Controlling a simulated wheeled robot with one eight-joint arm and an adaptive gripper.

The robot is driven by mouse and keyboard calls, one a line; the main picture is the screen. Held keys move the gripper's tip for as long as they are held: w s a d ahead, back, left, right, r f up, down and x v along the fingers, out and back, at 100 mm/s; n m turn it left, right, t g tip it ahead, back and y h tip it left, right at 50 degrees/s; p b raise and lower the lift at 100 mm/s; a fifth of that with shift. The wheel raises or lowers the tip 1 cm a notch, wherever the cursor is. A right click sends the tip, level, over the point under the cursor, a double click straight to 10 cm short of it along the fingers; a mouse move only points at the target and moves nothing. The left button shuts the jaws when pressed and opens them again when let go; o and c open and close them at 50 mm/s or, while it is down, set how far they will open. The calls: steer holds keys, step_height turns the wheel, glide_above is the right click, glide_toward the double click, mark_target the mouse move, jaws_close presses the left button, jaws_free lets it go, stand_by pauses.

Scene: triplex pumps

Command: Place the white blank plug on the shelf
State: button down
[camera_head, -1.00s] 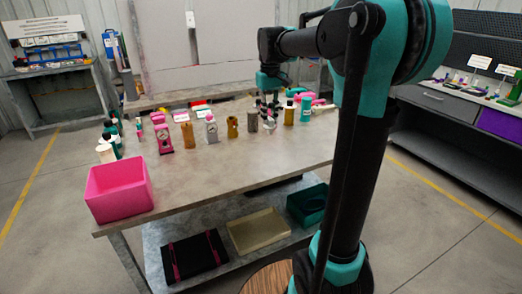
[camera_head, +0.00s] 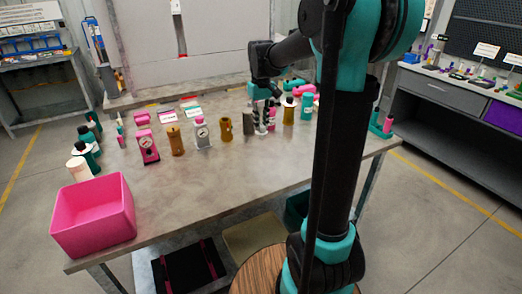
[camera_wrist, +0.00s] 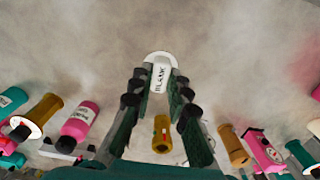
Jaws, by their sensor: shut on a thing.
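The white blank plug (camera_wrist: 160,68) has a rounded white end and the word BLANK on its side. In the wrist view it sits between the fingertips of my gripper (camera_wrist: 158,88), which is shut on it. In the head view my gripper (camera_head: 265,116) points down over the table, among the items towards its back right. The plug cannot be made out there behind the fingers. The grey lower shelf (camera_head: 143,270) shows in part under the table, below and in front of my gripper.
The table (camera_head: 190,185) has bare room in front. A row of gauges, brown cylinders and bottles stands around my gripper. A pink bin (camera_head: 93,225) sits at the front left corner. The shelf holds a black case (camera_head: 188,266), a beige tray (camera_head: 253,238) and a teal bin (camera_head: 297,208).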

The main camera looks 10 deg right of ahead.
step_height(320, 180, down, 12)
steer(key=shift+r, duration=0.2)
steer(key=shift+f, duration=0.1)
stand_by(0.3)
steer(key=c, duration=1.5)
jaws_free()
steer(key=shift+o, duration=0.2)
